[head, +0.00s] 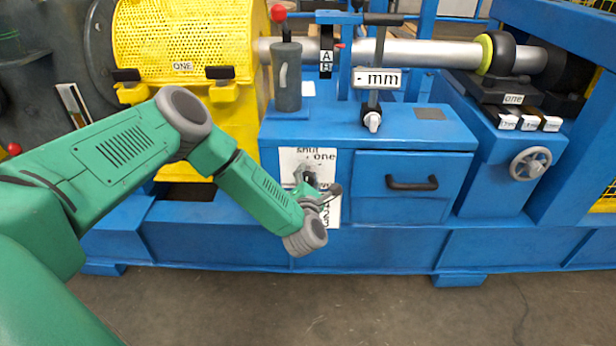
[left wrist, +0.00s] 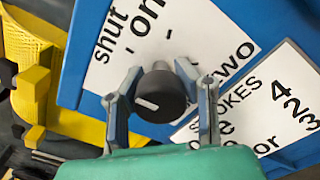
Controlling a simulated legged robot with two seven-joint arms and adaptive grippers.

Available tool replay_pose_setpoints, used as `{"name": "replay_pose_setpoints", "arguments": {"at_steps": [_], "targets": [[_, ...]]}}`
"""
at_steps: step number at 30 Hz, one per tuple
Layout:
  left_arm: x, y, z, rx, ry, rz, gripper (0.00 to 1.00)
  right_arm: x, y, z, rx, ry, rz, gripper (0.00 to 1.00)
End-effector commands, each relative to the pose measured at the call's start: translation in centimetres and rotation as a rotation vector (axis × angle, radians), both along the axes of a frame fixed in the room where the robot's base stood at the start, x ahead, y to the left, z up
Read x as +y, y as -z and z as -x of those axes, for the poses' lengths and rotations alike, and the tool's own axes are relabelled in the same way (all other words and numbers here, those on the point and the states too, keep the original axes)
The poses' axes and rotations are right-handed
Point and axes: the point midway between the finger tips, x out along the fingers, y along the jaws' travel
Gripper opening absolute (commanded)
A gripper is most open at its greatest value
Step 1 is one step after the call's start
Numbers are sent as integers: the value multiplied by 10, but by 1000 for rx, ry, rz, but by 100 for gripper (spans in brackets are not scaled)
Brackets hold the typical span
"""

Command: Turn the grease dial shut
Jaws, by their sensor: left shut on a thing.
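The grease dial (left wrist: 160,96) is a round black knob with a short white mark, seen in the left wrist view. The mark is on the knob's left part in that picture. It sits on a white plate (left wrist: 184,32) with the words "shut", "one" and "two" and small ticks. The plate shows partly in the head view (head: 322,157), on the blue machine front. My left gripper (left wrist: 162,92) has a finger on either side of the dial and is shut on it. In the head view my left gripper (head: 309,180) covers the dial. My right gripper is not in view.
A second white plate (left wrist: 285,105) with numbers lies beside the dial plate. A drawer (head: 412,200) with a dark handle is to the right, then a grey handwheel (head: 530,163). A lever with a red ball (head: 279,13) and a yellow guard (head: 185,40) stand above. The floor in front is clear.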

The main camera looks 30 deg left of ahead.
Motion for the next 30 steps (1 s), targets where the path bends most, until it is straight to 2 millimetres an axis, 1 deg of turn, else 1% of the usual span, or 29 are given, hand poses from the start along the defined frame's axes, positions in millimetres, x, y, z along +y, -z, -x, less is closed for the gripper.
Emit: {"name": "replay_pose_setpoints", "arguments": {"at_steps": [1,14,15,17,26,30], "targets": [[-1,8,4,14,5,8,0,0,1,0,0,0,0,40],[-2,8,4,10,5,17,0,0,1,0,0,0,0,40],[-2,8,4,11,4,17,34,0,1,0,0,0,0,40],[-1,7,4,10,4,17,54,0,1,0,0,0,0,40],[-1,2,3,-1,2,14,54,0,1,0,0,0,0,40],[-5,2,9,-1,2,14,54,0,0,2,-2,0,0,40]]}}
